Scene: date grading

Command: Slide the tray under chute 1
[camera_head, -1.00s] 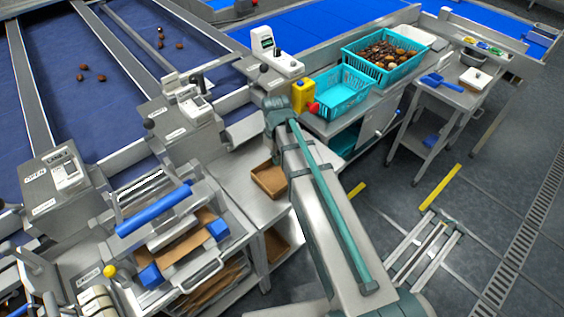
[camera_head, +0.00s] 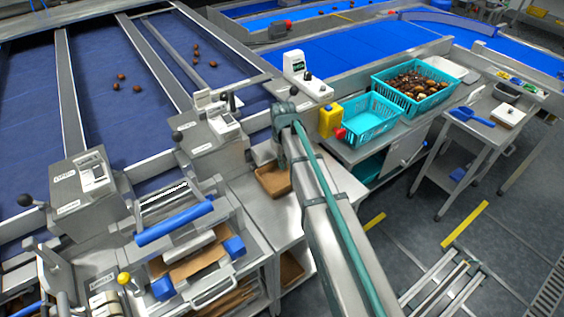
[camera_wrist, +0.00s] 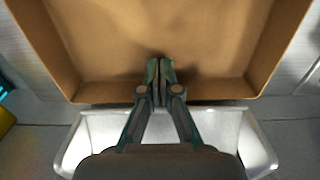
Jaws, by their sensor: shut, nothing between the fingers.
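The tray, a shallow brown open box (camera_head: 272,182), sits on the grey metal bench to the left of my arm, partly hidden behind it. In the wrist view the tray (camera_wrist: 225,40) fills the upper part, empty where it shows. My gripper (camera_wrist: 159,66) is shut and empty, its fingertips over the tray's interior close to the near wall. I cannot tell whether they touch it. A flared metal trough (camera_wrist: 90,135) shows below the tray, behind the fingers. In the head view my arm hides the gripper. I cannot read which chute is number 1.
A white scale (camera_head: 300,80) is behind my wrist. Blue belts with a few dates lie at the back left. A blue-handled machine (camera_head: 175,222) stands at the left.

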